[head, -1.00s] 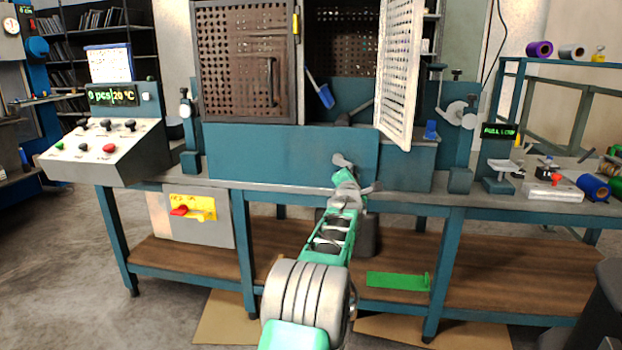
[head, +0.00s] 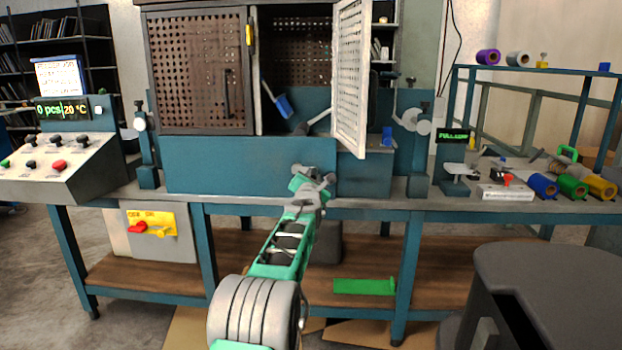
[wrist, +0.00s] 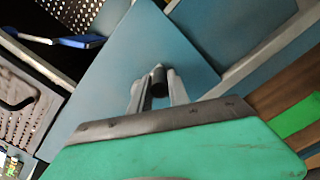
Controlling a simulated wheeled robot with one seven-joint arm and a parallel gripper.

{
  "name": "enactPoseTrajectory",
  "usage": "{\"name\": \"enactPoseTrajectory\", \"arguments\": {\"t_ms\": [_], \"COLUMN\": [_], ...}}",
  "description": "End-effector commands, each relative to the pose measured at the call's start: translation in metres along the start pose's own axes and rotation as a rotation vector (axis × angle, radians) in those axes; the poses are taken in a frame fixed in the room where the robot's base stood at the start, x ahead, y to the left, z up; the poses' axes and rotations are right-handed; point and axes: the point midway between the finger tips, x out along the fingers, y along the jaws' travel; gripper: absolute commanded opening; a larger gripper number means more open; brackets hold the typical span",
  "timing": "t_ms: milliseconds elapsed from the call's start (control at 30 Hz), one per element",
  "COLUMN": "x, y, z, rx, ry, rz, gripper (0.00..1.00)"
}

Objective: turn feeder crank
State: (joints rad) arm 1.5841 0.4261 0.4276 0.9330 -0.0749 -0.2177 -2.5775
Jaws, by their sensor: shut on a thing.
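My gripper (head: 312,178) is in front of the lower right part of the blue machine panel (head: 235,165). In the wrist view its two fingers (wrist: 157,90) are shut on a small dark cylinder (wrist: 158,78), with the plain blue panel behind it. I cannot tell whether the cylinder is fixed to anything. In the head view it is too small to make out. A pale wheel with a crank-like arm (head: 417,124) stands at the machine's right side, apart from my gripper. I cannot tell for sure that it is the feeder crank.
The perforated right door (head: 350,85) stands open; the left one (head: 200,70) is shut. A control desk (head: 60,165) stands left. A display (head: 453,136), a white box (head: 505,192) and coloured rolls (head: 572,187) are on the bench's right. A dark stool (head: 545,275) is at the lower right.

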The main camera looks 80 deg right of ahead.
Motion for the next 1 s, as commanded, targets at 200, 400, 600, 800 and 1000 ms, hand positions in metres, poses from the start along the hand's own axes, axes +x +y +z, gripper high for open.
{"name": "enactPoseTrajectory", "arguments": {"t_ms": [200, 400, 600, 800, 1000], "x": [0.000, 0.000, 0.000, -0.014, -0.050], "y": [0.002, 0.000, 0.000, 0.001, 0.002], "z": [0.000, -0.001, -0.001, 0.001, 0.001], "rx": [0.001, 0.002, 0.001, 0.001, 0.001], "ry": [0.000, 0.001, 0.002, 0.002, 0.002], "rz": [0.004, 0.001, -0.001, 0.000, 0.000], "gripper": [0.28, 0.43, 0.43, 0.43, 0.43]}}
